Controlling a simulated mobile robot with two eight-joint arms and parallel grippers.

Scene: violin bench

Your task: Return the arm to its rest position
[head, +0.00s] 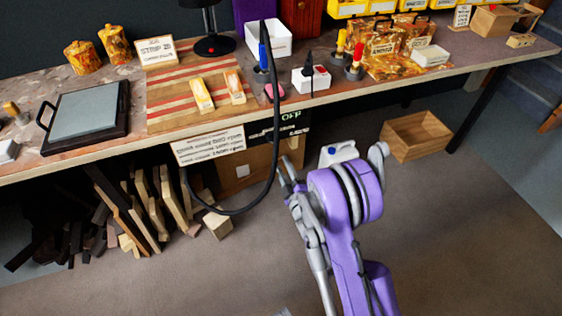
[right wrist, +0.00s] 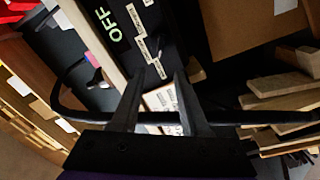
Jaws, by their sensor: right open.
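My right arm is purple and grey and stands in front of the bench in the head view. Its gripper (head: 288,172) is off the bench's front edge, below the worktop and close to a hanging black cable (head: 277,120). In the right wrist view the gripper (right wrist: 158,75) shows two dark fingers apart, with no object clearly held between them. The cable (right wrist: 90,117) crosses behind or beside the fingers there; I cannot tell whether it touches them. A black panel with an OFF label (right wrist: 108,24) lies beyond the fingertips. My left gripper is not in view.
The workbench (head: 340,98) carries a striped board (head: 168,88), a framed grey plate (head: 88,115) and a white switch box (head: 311,80). Wood offcuts (head: 150,205) stand underneath. A white jug (head: 338,153) and an open wooden crate (head: 417,137) are on the floor.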

